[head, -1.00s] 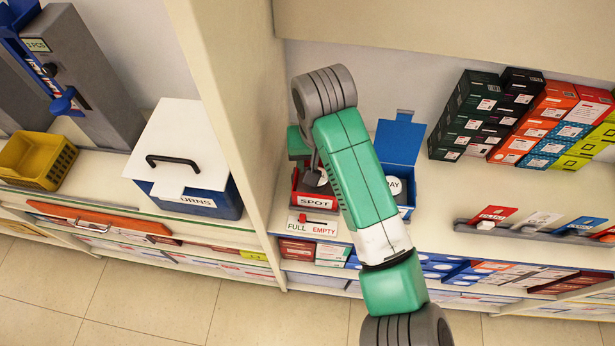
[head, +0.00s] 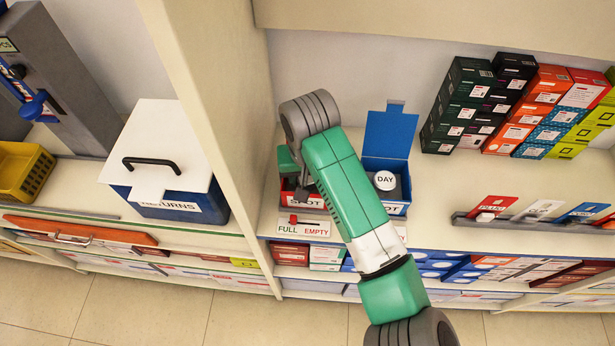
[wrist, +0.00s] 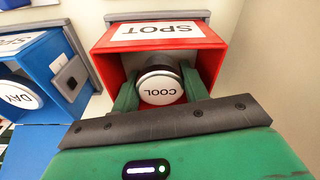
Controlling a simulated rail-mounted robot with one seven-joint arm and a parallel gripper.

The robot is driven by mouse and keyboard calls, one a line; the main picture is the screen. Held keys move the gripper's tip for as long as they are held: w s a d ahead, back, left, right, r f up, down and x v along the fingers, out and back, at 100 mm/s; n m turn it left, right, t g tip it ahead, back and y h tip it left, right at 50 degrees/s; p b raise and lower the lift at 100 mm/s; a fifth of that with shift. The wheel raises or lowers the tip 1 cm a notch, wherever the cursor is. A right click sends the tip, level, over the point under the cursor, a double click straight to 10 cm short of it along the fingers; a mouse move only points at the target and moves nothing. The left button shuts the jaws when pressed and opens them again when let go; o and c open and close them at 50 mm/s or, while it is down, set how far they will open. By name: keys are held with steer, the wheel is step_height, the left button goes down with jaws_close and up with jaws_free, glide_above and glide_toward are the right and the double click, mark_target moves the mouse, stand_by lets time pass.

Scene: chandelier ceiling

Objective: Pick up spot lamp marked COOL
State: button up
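The spot lamp marked COOL (wrist: 161,88) is in the red SPOT box (wrist: 102,84). Its round white face points at the wrist camera, with the lettering upside down. My gripper (wrist: 161,82) has one green finger on each side of the lamp, inside the box mouth. The fingers are very close to the lamp's sides, and I cannot tell whether they touch it. In the head view my arm reaches down over the red box (head: 303,199) and hides the lamp and fingertips.
A blue box with a lamp marked DAY (wrist: 16,95) stands beside the red box; in the head view the DAY lamp (head: 385,180) is right of my arm. A tall shelf divider (head: 215,130) is close on the left. A FULL/EMPTY slider sign (head: 300,228) lies in front.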

step_height(320, 180, up, 10)
steer(key=p, duration=0.4)
